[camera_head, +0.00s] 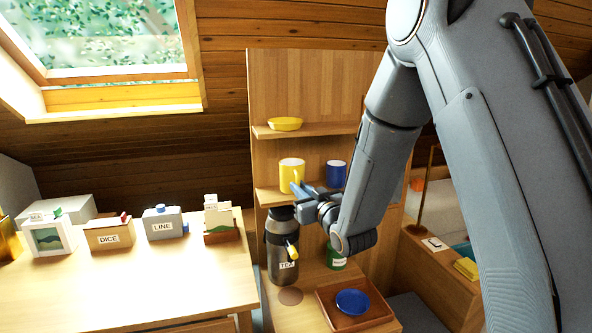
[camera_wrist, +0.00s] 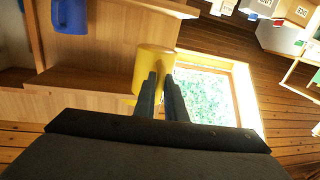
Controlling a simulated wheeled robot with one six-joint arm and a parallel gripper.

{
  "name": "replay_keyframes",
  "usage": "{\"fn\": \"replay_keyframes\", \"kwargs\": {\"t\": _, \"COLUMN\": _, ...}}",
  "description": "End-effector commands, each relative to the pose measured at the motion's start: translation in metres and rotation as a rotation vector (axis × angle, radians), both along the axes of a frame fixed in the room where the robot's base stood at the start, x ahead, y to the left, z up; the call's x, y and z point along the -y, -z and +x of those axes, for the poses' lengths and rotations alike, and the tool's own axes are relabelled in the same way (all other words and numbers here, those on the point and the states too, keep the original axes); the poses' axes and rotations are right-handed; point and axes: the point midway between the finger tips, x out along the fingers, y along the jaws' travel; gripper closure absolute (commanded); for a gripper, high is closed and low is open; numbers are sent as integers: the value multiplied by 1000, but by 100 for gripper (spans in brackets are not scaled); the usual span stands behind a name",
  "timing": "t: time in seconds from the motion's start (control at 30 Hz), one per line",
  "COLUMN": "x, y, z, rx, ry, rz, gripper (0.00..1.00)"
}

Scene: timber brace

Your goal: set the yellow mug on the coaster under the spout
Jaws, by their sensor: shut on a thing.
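The yellow mug (camera_head: 289,174) is upright at the middle shelf. It also shows in the wrist view (camera_wrist: 152,66), at the tips of my gripper's fingers. My gripper (camera_head: 301,188) is shut on the mug, reaching it from the right in the head view; the wrist view shows its two fingers (camera_wrist: 160,88) close together. I cannot tell whether the mug's base touches the shelf. The dark TEA dispenser (camera_head: 281,262) stands below the shelf, with a yellow spout (camera_head: 292,250) at its front. The round brown coaster (camera_head: 290,296) lies bare on the surface below the spout.
A blue mug (camera_head: 336,174) stands right of the yellow mug on the shelf (camera_head: 268,197). A yellow dish (camera_head: 285,124) sits on the shelf above. A green can (camera_head: 336,257) stands right of the dispenser. A brown tray (camera_head: 377,314) with a blue bowl (camera_head: 352,302) lies right of the coaster.

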Motion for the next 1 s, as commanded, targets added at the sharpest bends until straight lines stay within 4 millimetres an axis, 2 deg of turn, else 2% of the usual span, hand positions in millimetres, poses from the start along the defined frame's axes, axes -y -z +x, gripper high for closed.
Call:
{"fn": "replay_keyframes", "kwargs": {"t": 0.27, "x": 26, "y": 45, "z": 1, "rx": -3, "ry": 57, "rz": 1, "gripper": 100}}
{"fn": "replay_keyframes", "kwargs": {"t": 0.47, "x": 58, "y": 97, "z": -5, "rx": -7, "ry": 130, "rz": -1, "gripper": 100}}
{"fn": "replay_keyframes", "kwargs": {"t": 0.67, "x": 104, "y": 165, "z": -25, "rx": -7, "ry": 237, "rz": -1, "gripper": 100}}
{"fn": "replay_keyframes", "kwargs": {"t": 0.8, "x": 135, "y": 208, "z": -46, "rx": -7, "ry": 312, "rz": -2, "gripper": 100}}
{"fn": "replay_keyframes", "kwargs": {"t": 1.0, "x": 167, "y": 250, "z": -75, "rx": -4, "ry": 392, "rz": -2, "gripper": 100}}
